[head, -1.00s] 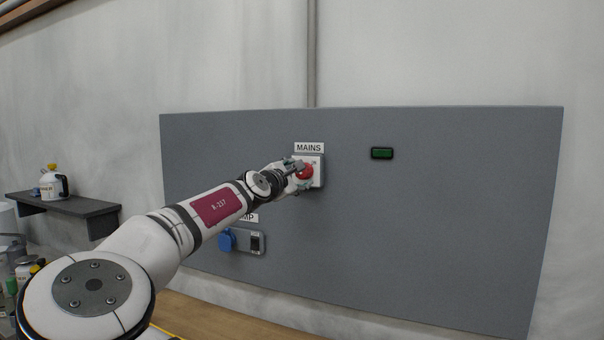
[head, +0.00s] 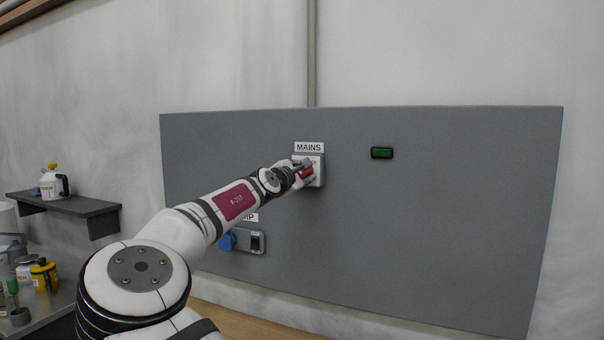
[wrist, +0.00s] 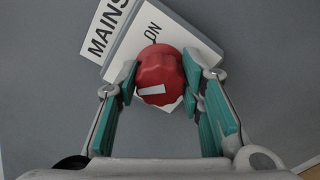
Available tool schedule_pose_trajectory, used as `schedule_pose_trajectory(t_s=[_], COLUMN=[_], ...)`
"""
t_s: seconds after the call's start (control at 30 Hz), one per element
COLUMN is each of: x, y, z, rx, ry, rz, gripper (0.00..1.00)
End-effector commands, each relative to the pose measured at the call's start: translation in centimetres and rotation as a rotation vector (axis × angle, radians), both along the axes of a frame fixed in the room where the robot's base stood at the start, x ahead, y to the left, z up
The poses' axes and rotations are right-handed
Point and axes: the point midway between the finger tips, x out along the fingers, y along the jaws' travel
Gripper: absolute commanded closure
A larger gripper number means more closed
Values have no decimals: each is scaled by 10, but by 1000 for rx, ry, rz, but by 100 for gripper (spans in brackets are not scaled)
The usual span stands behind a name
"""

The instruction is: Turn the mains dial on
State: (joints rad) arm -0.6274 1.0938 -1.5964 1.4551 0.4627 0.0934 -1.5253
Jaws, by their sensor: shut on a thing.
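The mains dial (wrist: 160,72) is a red knob with a white mark, on a pale plate (wrist: 125,72) below the MAINS label (head: 309,147). In the wrist view, the white mark points left and slightly down, away from the ON lettering at the plate's upper part. My gripper (wrist: 165,95) has its teal-padded fingers on either side of the dial and is shut on it. In the head view my gripper (head: 304,172) partly covers the dial (head: 307,172) and the plate.
A dark green indicator (head: 382,153) sits right of the dial on the grey panel (head: 430,230). Below are a blue socket (head: 227,241) and a black switch (head: 255,242). A shelf (head: 65,207) with a white-and-yellow container (head: 54,184) hangs at left.

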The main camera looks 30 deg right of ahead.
Motion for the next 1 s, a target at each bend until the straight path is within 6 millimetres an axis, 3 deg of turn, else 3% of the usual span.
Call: schedule_pose_trajectory(t_s=[0.47,1.0], x=[0,0], y=[0,0], z=[-1,-3], rx=[92,397], ry=[-115,-505], rz=[-1,-2], gripper=[93,93])
